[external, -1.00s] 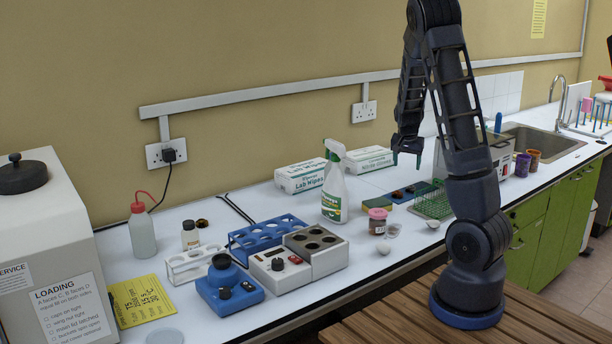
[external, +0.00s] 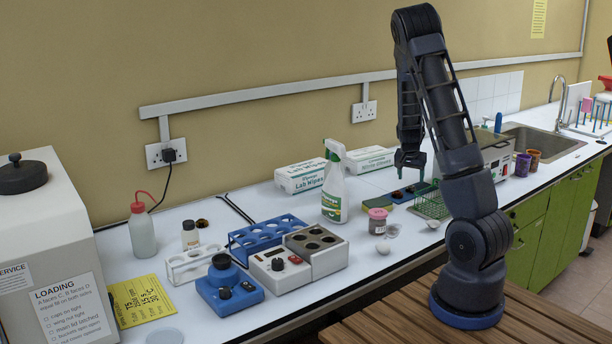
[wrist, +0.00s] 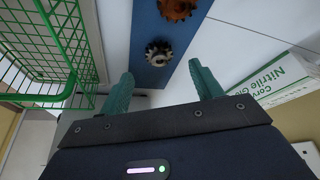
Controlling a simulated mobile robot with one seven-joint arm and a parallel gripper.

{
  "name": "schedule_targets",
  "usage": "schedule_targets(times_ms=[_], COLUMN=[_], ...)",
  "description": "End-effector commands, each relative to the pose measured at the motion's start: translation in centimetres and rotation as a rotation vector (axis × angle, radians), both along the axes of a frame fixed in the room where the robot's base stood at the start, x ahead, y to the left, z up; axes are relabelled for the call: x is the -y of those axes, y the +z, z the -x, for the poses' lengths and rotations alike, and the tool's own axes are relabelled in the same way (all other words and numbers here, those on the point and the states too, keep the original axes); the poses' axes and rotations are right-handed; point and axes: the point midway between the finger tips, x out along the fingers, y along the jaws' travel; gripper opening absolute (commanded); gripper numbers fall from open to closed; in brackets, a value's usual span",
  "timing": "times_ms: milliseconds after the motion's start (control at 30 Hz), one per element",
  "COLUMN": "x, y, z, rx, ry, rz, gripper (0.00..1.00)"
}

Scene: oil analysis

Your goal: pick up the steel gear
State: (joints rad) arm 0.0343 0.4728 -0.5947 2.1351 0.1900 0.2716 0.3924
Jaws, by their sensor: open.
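In the wrist view a grey, toothed gear (wrist: 158,52), which looks like the steel gear, lies on a blue mat (wrist: 150,25). A rusty-brown gear (wrist: 177,8) lies on the same mat, cut by the top edge. My gripper (wrist: 160,70) is open and empty, its teal fingers spread to either side of the grey gear's line. It looks to be above the gear and apart from it. In the external view my gripper (external: 410,165) hangs over the mat, where small dark gears (external: 397,195) show; I cannot tell which is steel there.
A green wire basket (wrist: 55,60) stands close on the left in the wrist view, and shows in the external view (external: 432,206). A nitrile glove box (wrist: 288,78) is on the right. A spray bottle (external: 335,185) and a pink-lidded jar (external: 377,222) stand left of the mat.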

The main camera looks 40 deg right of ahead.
Motion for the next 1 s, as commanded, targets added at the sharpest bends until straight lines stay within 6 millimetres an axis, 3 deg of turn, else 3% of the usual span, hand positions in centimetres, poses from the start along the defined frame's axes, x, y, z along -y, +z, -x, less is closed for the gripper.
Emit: schedule_targets(times_ms=[400, 733, 1000], x=[1.8, 1.9, 1.9], y=[-4.0, -4.4, -4.3], z=[-0.8, -0.9, -0.9], rx=[0.000, 0.001, 0.000], ry=[-0.001, -0.001, 0.000], rz=[0.000, -0.001, 0.000], gripper=[0.65, 0.65, 0.13])
